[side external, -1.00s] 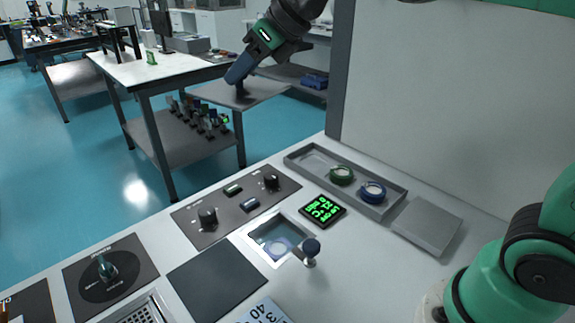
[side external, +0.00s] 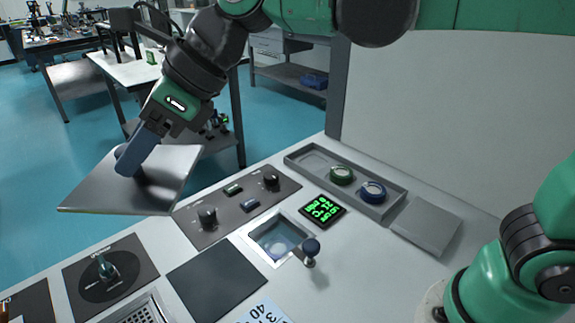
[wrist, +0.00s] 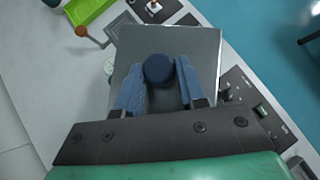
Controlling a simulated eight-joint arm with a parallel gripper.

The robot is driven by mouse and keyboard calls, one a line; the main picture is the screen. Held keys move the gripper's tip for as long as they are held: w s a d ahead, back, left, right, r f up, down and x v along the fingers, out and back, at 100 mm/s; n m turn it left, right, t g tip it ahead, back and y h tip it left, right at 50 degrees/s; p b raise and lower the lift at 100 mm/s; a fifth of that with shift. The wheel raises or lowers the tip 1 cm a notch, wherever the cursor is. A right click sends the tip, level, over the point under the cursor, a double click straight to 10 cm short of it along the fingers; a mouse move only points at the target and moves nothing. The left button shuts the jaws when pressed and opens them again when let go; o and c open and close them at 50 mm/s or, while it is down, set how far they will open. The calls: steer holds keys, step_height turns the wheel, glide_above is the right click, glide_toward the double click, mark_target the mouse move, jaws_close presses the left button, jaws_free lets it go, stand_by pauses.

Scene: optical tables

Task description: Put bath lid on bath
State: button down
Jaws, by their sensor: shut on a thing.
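The bath lid (side external: 95,195) is a flat, square grey plate with a round blue knob on top. My gripper (side external: 130,168) is shut on the knob and holds the lid in the air, left of the dark control panel in the side view. In the wrist view the blue knob (wrist: 158,69) sits between my fingers, with the lid (wrist: 203,42) spread below it. The bath (side external: 275,240) is a square, pale-rimmed opening in the worktop with a bluish round thing inside. It is uncovered, to the right of the lid and apart from it. I cannot make it out in the wrist view.
A lit green display (side external: 322,210) and a grey tray (side external: 300,157) with green and blue rings lie behind. A control panel (side external: 225,218) with raised knobs and a dark flat pad (side external: 215,280) lie left of the bath.

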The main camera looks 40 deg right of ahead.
steer(key=s+a+f+n+g+y, duration=0.1)
steer(key=s+a+f+n+g, duration=0.2)
steer(key=s+a, duration=0.6)
steer(key=s+a+n+g, duration=0.4)
steer(key=s+a+n, duration=0.25)
steer(key=s, duration=0.45)
steer(key=shift+m, duration=0.25)
steer(key=f, duration=1)
steer(key=a+f, duration=0.1)
steer(key=f, duration=0.4)
steer(key=shift+f, duration=2.5)
steer(key=c, duration=0.5)
jaws_free()
steer(key=shift+f, duration=0.1)
